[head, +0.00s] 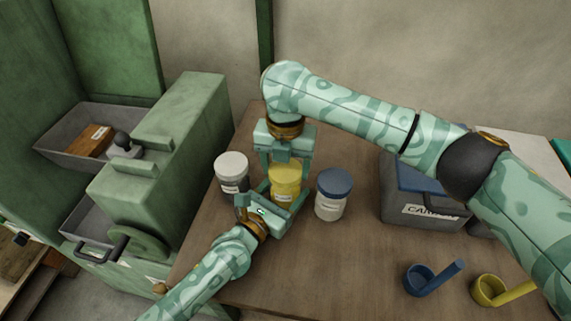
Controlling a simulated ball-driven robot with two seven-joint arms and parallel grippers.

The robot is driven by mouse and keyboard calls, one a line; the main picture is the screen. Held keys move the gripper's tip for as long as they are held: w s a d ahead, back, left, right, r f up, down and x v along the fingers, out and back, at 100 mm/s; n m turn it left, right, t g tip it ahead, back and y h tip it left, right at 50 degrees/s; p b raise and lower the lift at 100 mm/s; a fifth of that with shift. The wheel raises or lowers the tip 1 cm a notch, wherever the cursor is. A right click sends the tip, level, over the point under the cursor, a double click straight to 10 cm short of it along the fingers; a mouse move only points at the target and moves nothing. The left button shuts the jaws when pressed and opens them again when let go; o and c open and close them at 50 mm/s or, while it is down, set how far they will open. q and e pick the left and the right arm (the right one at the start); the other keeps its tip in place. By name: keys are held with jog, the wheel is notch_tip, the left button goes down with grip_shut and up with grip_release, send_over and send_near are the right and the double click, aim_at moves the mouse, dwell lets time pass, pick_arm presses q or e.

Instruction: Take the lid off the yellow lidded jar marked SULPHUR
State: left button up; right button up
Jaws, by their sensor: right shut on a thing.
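My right gripper (285,168) comes down from above and is shut on the lid, one finger on each side. My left gripper (275,199) reaches in from the lower left, low at the jar's body, with its fingers around it. Its palm hides the jar's lower front, and I cannot tell whether its fingers touch the jar.
A white-lidded jar (232,172) stands close on the left, and a blue-lidded white jar (332,196) close on the right. A grey bin with a blue lid (405,205) stands further right. Blue (420,281) and yellow (490,291) scoops lie at the front right. A green machine (160,165) borders the left.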

aim_at(286, 170)
jog(key=shift+r, duration=0.15)
jog(key=shift+r, duration=0.95)
jog(key=shift+r, duration=0.1)
jog(key=shift+r, duration=1.95)
pick_arm(q)
jog(key=o, duration=2)
jog(key=shift+c, duration=0.2)
